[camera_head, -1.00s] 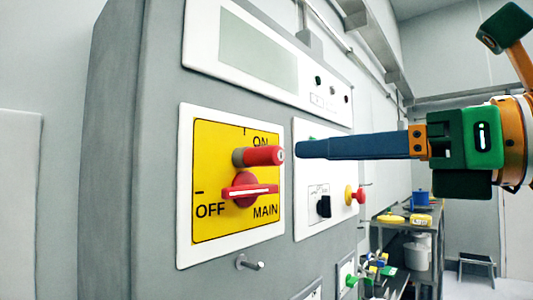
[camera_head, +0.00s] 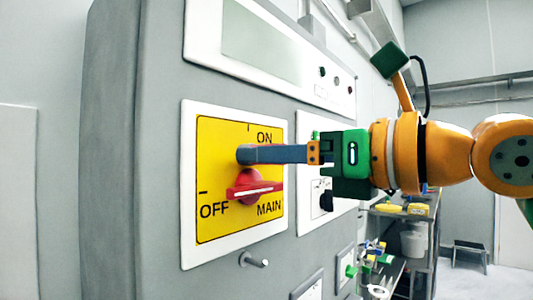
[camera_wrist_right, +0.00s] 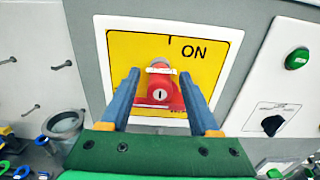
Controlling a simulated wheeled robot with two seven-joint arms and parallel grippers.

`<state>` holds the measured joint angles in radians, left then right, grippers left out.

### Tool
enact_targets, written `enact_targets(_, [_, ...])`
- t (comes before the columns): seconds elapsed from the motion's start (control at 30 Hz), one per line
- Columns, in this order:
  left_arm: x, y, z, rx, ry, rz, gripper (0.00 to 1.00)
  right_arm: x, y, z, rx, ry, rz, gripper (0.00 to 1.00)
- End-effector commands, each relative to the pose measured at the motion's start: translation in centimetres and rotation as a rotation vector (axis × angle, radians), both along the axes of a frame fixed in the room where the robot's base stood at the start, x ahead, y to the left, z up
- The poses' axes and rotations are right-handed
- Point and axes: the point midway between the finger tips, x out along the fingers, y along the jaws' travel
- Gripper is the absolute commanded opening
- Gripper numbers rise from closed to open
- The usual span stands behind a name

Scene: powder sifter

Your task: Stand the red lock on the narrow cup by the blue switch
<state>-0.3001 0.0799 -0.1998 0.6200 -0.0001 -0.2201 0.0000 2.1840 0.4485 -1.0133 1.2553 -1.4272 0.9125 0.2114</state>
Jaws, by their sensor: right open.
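The red lock (camera_wrist_right: 161,95), with a keyhole in its face, sits on the yellow switch plate (camera_wrist_right: 125,45) in the right wrist view. My right gripper (camera_wrist_right: 161,87) is open, with one blue finger on each side of the lock. I cannot tell whether the fingers touch it. In the head view, my right gripper (camera_head: 243,155) reaches the plate from the right and its finger hides the lock. The red main switch handle (camera_head: 255,188) is just below. I cannot make out a narrow cup or a blue switch. My left gripper is not in view.
The grey cabinet (camera_head: 135,200) fills the left of the head view. A metal peg (camera_head: 254,261) sticks out below the plate. A black knob (camera_head: 326,201) is on the panel to the right. A shelf (camera_head: 432,230) with several small items stands further back.

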Motion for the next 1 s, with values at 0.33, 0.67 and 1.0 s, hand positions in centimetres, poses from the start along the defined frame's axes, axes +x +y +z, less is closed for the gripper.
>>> enact_targets(0.33, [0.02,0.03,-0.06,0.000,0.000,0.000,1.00,-0.03,-0.02,0.00,0.000,0.000,0.000,0.62])
enact_targets(0.67, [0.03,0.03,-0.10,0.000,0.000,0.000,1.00,-0.02,-0.01,-0.02,0.000,0.000,0.000,0.62])
enact_targets(1.0, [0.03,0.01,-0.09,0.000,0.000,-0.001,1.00,-0.02,-0.02,0.01,0.000,0.000,0.000,0.14])
